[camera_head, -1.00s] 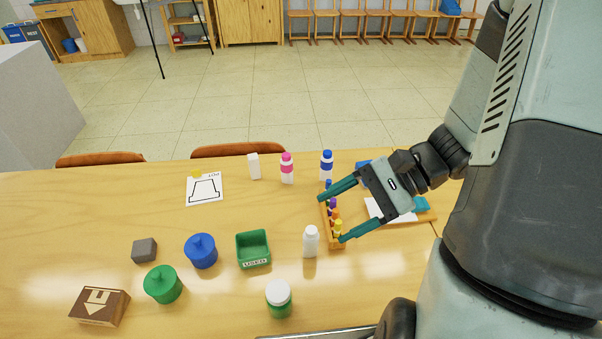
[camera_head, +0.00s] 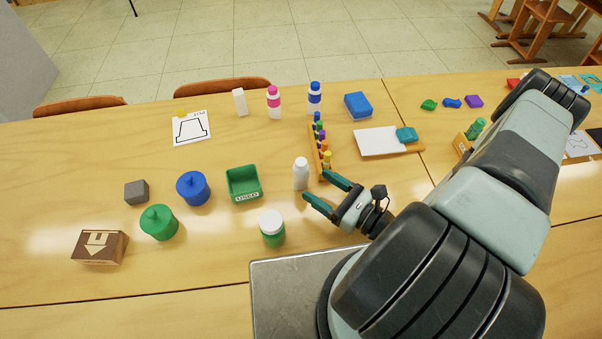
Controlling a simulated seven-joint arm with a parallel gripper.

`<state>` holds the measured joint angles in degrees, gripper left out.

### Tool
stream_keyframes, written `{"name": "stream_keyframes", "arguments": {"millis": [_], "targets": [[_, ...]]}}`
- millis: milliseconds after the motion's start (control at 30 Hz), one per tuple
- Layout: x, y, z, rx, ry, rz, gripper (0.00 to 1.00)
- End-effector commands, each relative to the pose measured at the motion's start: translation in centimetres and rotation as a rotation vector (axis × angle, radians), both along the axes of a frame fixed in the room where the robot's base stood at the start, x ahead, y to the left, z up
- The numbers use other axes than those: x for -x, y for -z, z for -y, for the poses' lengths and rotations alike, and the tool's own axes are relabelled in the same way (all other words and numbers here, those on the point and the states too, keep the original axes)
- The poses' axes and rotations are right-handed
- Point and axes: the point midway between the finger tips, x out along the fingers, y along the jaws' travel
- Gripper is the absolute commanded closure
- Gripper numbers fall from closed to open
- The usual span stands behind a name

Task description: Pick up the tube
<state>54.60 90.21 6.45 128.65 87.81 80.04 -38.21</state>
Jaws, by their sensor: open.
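A small wooden rack (camera_head: 320,155) holds several upright, slim pieces with coloured caps, the nearest one yellow (camera_head: 327,158). I cannot tell which object is the tube. A white bottle (camera_head: 301,174) stands just left of the rack. My gripper (camera_head: 316,187) is open and empty, reaching in from the right. Its teal fingers point left and away from me. One fingertip is close to the rack's near end, the other is just in front of the white bottle.
A green-and-white jar (camera_head: 271,230) stands left of my gripper. A green bin marked USED (camera_head: 243,186), blue pot (camera_head: 193,187) and green pot (camera_head: 159,222) stand further left. A board with white paper (camera_head: 381,141) lies right of the rack. Bottles stand behind it.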

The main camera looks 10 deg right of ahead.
Motion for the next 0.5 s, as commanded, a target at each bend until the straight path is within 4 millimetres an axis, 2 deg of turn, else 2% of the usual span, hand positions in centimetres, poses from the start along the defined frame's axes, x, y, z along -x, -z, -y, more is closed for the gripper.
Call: {"name": "stream_keyframes", "arguments": {"millis": [100, 367, 500], "targets": [[-1.4, -0.1, -1.4, -0.001, -0.005, 0.002, 0.31], [-3.0, -0.2, -2.9, 0.0, -0.005, 0.001, 0.31], [-4.7, -0.5, -4.3, -0.001, -0.006, 0.002, 0.31]]}}
